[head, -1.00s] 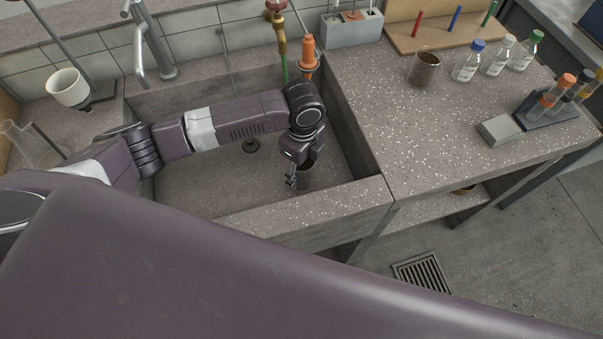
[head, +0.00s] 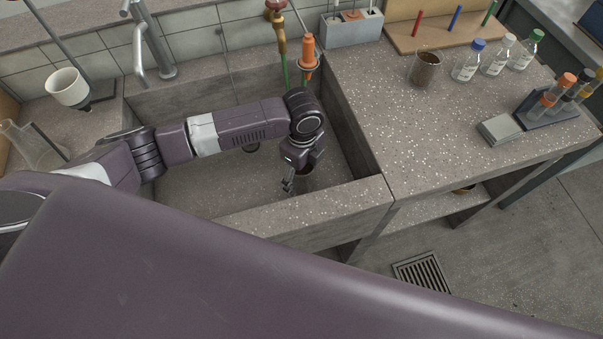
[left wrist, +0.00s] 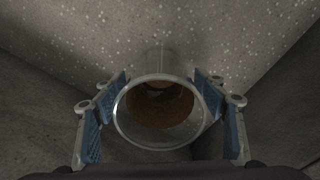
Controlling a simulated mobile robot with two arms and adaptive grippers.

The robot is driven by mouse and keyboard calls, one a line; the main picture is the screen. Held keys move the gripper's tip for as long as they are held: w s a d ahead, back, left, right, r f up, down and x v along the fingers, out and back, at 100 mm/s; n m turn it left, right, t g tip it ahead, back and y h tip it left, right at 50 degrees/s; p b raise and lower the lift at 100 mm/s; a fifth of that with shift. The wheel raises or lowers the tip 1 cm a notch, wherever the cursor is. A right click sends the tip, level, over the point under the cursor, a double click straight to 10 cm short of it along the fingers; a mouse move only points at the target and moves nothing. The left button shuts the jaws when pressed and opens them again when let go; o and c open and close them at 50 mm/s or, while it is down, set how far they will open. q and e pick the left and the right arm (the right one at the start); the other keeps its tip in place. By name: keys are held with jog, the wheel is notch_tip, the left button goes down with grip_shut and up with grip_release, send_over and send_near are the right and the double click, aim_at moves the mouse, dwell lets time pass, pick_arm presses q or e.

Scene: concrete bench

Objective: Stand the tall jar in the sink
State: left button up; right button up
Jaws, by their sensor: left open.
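The tall jar (head: 306,181) is a clear glass cylinder with brown contents, inside the sink (head: 215,185) near its front right corner. It appears upright, but its base is hard to see. In the left wrist view I look down at the mouth of the jar (left wrist: 160,138). My left gripper (head: 302,170) is open, with its blue-padded fingers on either side of the jar; dark gaps show between the pads and the glass at the rim. It also shows in the left wrist view (left wrist: 160,130). My right gripper is not in view.
The sink's front wall (head: 310,212) and right wall stand close to the jar. On the bench to the right are a beaker of brown material (head: 425,69), several capped bottles (head: 467,62), a tube rack (head: 548,108) and a grey box (head: 499,130). A faucet (head: 150,40) rises behind the sink.

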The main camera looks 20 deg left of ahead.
pick_arm(q)
notch_tip(320, 180, up, 12)
jog(key=shift+r, duration=0.15)
jog(key=shift+w, duration=0.1)
dwell(0.6)
